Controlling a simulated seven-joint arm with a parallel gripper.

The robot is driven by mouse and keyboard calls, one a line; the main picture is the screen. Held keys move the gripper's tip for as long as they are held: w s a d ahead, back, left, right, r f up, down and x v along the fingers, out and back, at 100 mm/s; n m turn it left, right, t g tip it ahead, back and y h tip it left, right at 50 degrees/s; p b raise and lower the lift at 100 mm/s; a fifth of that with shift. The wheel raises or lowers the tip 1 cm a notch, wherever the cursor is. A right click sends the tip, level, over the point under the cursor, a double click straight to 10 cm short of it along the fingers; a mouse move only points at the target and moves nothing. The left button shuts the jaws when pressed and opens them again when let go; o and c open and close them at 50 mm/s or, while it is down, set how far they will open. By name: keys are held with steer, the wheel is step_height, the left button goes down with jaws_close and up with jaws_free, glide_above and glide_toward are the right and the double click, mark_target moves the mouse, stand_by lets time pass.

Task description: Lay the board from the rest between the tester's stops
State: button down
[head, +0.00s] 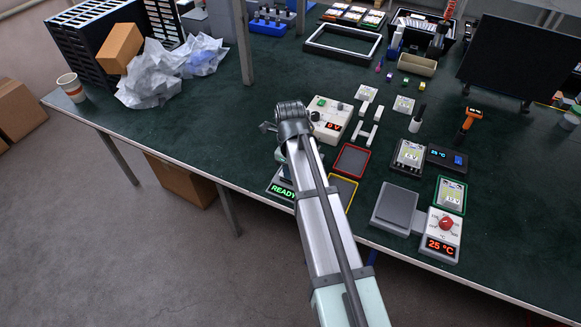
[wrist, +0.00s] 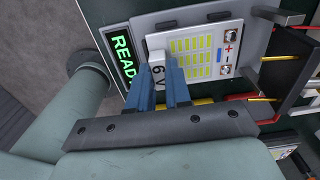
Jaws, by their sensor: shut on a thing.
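In the wrist view my gripper (wrist: 160,70) has its two blue fingers closed on the white block marked with a digit and V at the edge of the board. The board (wrist: 205,48) is pale, with rows of yellow cells and plus and minus terminals. It lies over the grey plate of the tester (wrist: 257,42); I cannot tell whether it touches the plate. There my arm hides the gripper and the held board.
In the head view a red-rimmed tray (head: 352,159) and a yellow-rimmed tray (head: 343,189) lie right of the arm. A white H-shaped stand (head: 364,134), a meter (head: 331,118) and a heater (head: 442,235) are nearby.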

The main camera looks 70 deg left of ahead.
steer(key=shift+f, duration=0.3)
steer(key=c, duration=1)
jaws_free()
steer(key=shift+r, duration=0.1)
step_height(320, 180, up, 14)
steer(key=shift+f, duration=0.2)
